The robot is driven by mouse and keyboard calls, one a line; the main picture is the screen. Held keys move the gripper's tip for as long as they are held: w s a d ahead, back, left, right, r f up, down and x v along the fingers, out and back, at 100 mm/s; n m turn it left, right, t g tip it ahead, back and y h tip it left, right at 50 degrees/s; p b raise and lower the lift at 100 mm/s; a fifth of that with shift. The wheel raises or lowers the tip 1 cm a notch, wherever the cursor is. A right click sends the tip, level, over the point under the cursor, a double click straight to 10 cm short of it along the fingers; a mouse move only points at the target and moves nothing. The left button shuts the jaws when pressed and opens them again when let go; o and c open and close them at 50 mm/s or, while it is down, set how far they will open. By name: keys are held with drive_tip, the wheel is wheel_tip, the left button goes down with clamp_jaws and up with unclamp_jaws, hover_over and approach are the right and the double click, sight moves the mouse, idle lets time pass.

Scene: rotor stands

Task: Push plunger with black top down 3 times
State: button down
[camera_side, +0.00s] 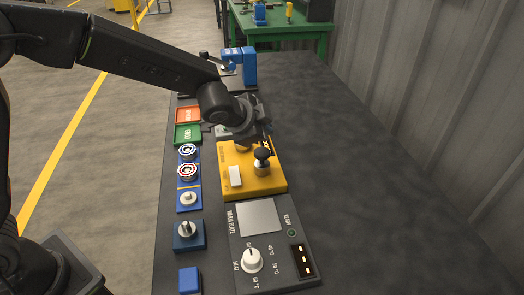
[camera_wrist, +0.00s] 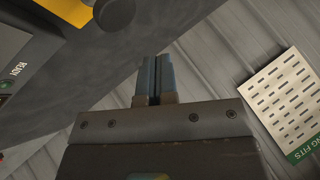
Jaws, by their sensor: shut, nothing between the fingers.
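The plunger with a black top (camera_side: 262,155) stands upright on the right part of a yellow box (camera_side: 272,184). Its round black knob (camera_wrist: 115,14) also shows at the top edge of the wrist view, cut off by the frame, beside a strip of the yellow box (camera_wrist: 70,9). My gripper (camera_side: 262,130) is just behind the plunger in the side view, its fingertips hard to make out. In the wrist view my gripper (camera_wrist: 155,62) has its fingers together and empty, with a gap in the picture between them and the knob.
The yellow box also bears a white switch (camera_side: 235,176). In front is a grey panel with a white dial (camera_side: 252,260). Left are small blue modules (camera_side: 189,235) and a green button plate (camera_side: 187,134). A blue device (camera_side: 243,66) stands behind. The dark bench (camera_side: 370,200) is clear at right.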

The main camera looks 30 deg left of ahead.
sight(263, 153)
drive_tip(key=shift+r, duration=1)
idle(1.8)
wheel_tip(263, 153, up, 4)
drive_tip(key=shift+f, duration=0.1)
drive_tip(key=shift+f, duration=0.15)
drive_tip(key=shift+f, duration=4.3)
drive_tip(key=shift+f, duration=0.15)
drive_tip(key=shift+f, duration=0.25)
